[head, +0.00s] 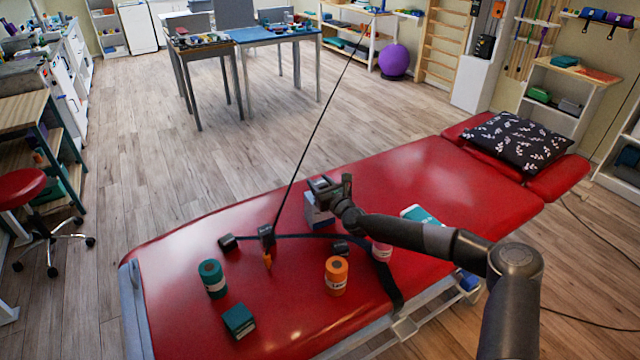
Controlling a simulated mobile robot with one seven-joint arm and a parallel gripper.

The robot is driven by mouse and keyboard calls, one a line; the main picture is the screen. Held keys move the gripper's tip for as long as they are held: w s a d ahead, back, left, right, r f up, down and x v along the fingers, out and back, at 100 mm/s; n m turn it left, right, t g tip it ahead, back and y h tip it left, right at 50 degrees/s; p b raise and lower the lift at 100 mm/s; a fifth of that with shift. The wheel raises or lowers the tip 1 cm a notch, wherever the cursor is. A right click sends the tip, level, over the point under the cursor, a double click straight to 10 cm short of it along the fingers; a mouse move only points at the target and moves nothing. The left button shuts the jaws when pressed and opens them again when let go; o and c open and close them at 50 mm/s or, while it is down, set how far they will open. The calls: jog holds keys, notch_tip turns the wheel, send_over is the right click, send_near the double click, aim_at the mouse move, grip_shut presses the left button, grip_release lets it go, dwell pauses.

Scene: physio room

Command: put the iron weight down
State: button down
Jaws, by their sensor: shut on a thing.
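My gripper (324,186) is above the middle of the red treatment table (410,180), near its far long edge. It is shut on a grey block-like thing (318,212), which I take to be the iron weight. The hand hides part of it, and I cannot tell whether its underside touches the red top. Below it on the table lie a dark strap (300,237) and small dark blocks, one at the left (228,243) and one at the right (341,248).
A teal roll (212,279), teal box (239,321), orange roll (336,275), pink-and-white container (382,251) and teal-and-white packet (421,216) lie on the table. A thin black line rises from a dark upright piece (266,235). A patterned pillow (516,142) lies far right.

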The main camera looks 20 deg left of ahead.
jog(key=c, duration=0.8)
grip_release()
jog(key=shift+f, duration=0.1)
jog(key=v, duration=1.2)
